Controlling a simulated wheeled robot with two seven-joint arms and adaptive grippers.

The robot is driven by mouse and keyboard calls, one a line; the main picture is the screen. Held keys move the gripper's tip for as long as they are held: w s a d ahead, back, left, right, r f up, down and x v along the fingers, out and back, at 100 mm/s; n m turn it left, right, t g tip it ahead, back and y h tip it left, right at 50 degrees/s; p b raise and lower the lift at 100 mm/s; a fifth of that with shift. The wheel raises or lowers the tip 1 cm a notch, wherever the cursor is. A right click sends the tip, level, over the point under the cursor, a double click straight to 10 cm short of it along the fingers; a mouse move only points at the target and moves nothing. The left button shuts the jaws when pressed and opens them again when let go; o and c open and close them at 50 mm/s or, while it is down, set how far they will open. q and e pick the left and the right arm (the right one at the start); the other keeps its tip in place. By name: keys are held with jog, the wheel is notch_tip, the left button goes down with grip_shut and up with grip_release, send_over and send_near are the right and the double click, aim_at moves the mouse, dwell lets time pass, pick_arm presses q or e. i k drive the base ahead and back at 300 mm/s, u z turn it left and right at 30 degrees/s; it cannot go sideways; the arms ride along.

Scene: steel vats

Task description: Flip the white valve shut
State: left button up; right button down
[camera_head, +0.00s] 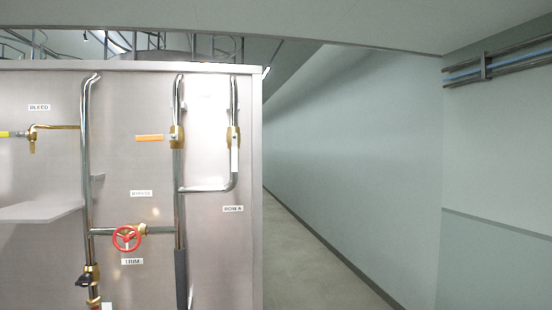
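The white valve's handle (235,157) hangs straight down, in line with its vertical steel pipe. Its brass body (233,135) sits on the right-hand pipe of the steel panel (215,255), above the bend and near the panel's right edge. Neither of my grippers is in view, so nothing is seen touching the valve.
An orange handle (150,138) sticks out left from the neighbouring brass valve (177,137). A red handwheel (127,238), a black-handled valve (85,281), a yellow-handled tap (10,134) and a ledge (38,211) are further left. Open floor (310,260) lies right of the panel.

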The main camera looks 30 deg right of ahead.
aim_at(233, 148)
jog(key=z, duration=4.15)
jog(key=k, duration=0.85)
jog(key=u, duration=1.75)
